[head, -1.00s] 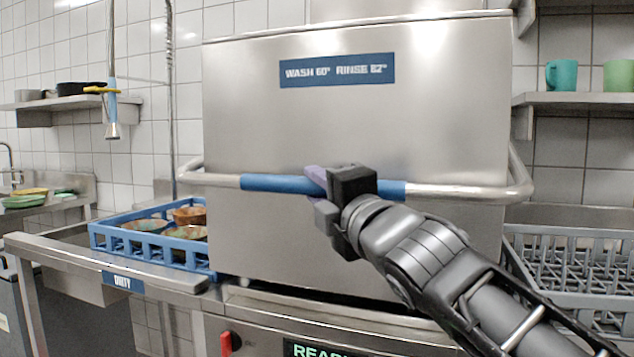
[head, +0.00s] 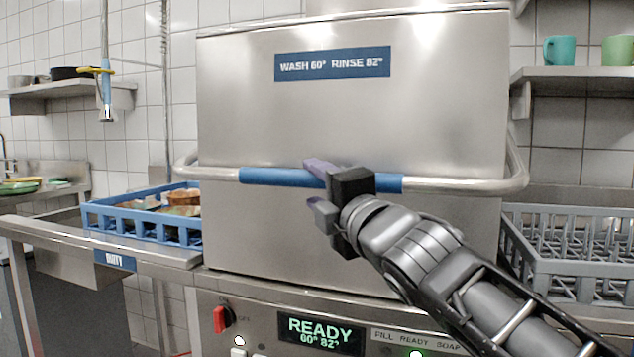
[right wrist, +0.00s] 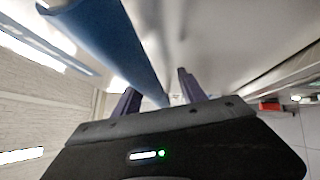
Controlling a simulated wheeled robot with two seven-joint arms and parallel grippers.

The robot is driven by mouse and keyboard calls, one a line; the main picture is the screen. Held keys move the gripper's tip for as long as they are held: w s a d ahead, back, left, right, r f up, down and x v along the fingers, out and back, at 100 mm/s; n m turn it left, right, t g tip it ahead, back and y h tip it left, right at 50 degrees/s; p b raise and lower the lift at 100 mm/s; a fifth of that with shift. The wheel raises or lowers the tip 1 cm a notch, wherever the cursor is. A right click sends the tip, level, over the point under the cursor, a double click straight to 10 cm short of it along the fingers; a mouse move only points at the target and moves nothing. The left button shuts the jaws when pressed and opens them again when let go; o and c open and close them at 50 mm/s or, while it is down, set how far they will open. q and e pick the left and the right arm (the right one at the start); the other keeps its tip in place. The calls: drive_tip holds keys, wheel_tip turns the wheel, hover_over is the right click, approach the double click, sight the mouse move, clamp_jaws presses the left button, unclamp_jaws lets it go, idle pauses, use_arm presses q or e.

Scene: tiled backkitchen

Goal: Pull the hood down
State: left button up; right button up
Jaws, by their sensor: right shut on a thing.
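The steel hood (head: 350,120) of the dishwasher fills the middle of the head view. Its lower edge sits at the machine's top, with no clear gap showing. A steel bar handle (head: 455,186) with a blue grip sleeve (head: 275,178) runs across its front. In the right wrist view the blue sleeve (right wrist: 105,45) runs down toward the purple fingers (right wrist: 160,95). My left gripper is not in view.
A blue rack (head: 145,222) with bowls stands on the dirty-side table (head: 60,237) at left. A grey rack (head: 585,265) stands at right. The front panel has a display (head: 320,334) reading READY and a red knob (head: 221,319). Mugs (head: 562,50) stand on the right shelf.

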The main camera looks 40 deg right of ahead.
drive_tip(key=shift+o, duration=0.6)
drive_tip(key=shift+w+d+f, duration=0.1)
drive_tip(key=shift+s, duration=0.3)
drive_tip(key=p+v, duration=0.1)
drive_tip(key=v, duration=0.6)
drive_tip(key=shift+s, duration=0.15)
idle(0.5)
